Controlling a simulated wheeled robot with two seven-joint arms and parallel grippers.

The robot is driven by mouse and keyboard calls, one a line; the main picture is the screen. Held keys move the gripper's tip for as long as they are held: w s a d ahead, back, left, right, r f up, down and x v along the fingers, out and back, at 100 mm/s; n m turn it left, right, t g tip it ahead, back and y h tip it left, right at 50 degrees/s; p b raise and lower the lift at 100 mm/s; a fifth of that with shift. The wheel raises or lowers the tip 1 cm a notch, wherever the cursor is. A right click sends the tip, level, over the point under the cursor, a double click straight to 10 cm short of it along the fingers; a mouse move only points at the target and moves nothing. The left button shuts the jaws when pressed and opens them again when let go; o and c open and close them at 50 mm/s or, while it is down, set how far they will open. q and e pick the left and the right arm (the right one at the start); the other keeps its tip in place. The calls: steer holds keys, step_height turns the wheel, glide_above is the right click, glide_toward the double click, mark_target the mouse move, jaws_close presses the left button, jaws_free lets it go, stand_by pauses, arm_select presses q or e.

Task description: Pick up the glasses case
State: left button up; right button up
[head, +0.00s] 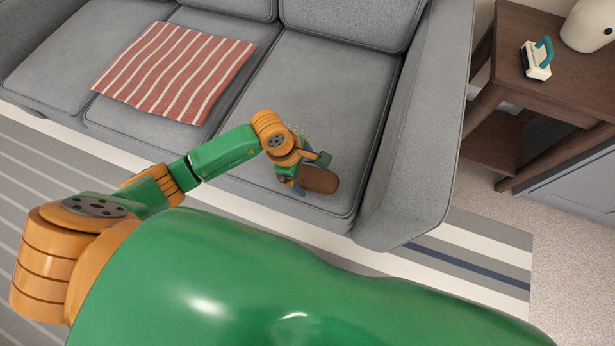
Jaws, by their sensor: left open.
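A brown, rounded case (321,180), which looks like the glasses case, lies on the right seat cushion of the grey sofa, near its front edge. My left gripper (305,174) is open and reaches down over the case's left end. The gripper hides part of the case, and I cannot tell whether the fingers touch it. My right gripper is not in view.
The sofa (300,75) has a broad armrest (415,150) right of the case. A red-and-white striped cloth (172,72) lies on the cushions to the left. A small blue thing (299,191) shows beside the gripper. A wooden side table (510,85) stands at right.

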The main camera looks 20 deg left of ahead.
mark_target(307, 175)
arm_select(q)
steer(key=shift+f, duration=0.3)
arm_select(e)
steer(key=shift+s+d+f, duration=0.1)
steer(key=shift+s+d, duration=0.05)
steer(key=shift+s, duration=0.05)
arm_select(q)
steer(key=c, duration=1.3)
steer(key=shift+r, duration=0.55)
steer(key=p+v, duration=0.1)
steer(key=v, duration=0.2)
steer(key=shift+s+r+p, duration=0.15)
steer(key=shift+r+p, duration=0.15)
steer(key=shift+p, duration=0.1)
steer(key=s+a+r, duration=0.2)
steer(key=s+a, duration=0.1)
steer(key=s+a+r, duration=0.2)
steer(key=a+r, duration=0.1)
steer(key=s+a+r+p, duration=0.1)
steer(key=s+a+r, duration=0.2)
steer(key=shift+s+a+r, duration=0.25)
steer(key=shift+s+a, duration=0.05)
steer(key=shift+s, duration=0.05)
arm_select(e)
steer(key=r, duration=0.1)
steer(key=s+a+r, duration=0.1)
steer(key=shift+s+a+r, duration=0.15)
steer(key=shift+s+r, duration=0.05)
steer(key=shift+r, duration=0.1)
